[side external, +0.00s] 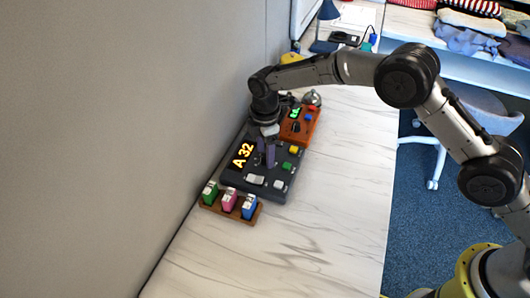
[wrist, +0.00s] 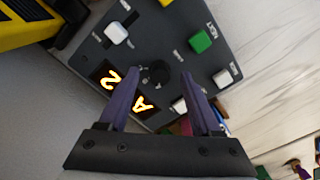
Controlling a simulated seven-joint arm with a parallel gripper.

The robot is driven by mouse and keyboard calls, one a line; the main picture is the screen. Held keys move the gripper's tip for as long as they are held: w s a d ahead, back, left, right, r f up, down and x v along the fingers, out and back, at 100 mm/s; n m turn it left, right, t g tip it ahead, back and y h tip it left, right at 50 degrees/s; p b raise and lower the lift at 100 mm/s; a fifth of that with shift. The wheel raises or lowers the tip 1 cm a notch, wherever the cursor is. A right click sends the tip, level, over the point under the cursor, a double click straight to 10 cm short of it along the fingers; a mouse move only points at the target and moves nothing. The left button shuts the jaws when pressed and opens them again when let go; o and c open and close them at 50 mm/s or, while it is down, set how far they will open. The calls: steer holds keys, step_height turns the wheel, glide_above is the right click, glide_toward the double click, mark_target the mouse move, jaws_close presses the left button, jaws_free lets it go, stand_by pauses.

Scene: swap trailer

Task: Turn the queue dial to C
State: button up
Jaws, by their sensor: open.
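In the wrist view, a round black dial (wrist: 157,73) sits on the console face (wrist: 165,42) beside the display (wrist: 143,106), whose middle is covered by a finger. My gripper (side external: 266,158) is over the console, purple fingers pointing down. In the wrist view, my open gripper (wrist: 159,76) has one fingertip on each side of the dial, with gaps showing. I cannot tell the fingertips' height over the dial. The dial's pointer and letters are too small to read.
Green (side external: 287,166), yellow (side external: 293,150) and white (side external: 255,180) buttons are on the console. An orange box (side external: 311,125) with a green display adjoins it behind. A wooden rack (side external: 238,213) with green, pink and blue items is in front. The wall is close on the left; table right is clear.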

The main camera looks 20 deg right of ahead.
steer(key=shift+f, duration=0.35)
steer(key=shift+c, duration=0.2)
jaws_close()
steer(key=m, duration=0.3)
steer(key=shift+m, duration=0.4)
steer(key=m, duration=0.3)
steer(key=shift+m, duration=0.3)
steer(key=m, duration=0.6)
steer(key=shift+r, duration=0.1)
steer(key=shift+m, duration=0.3)
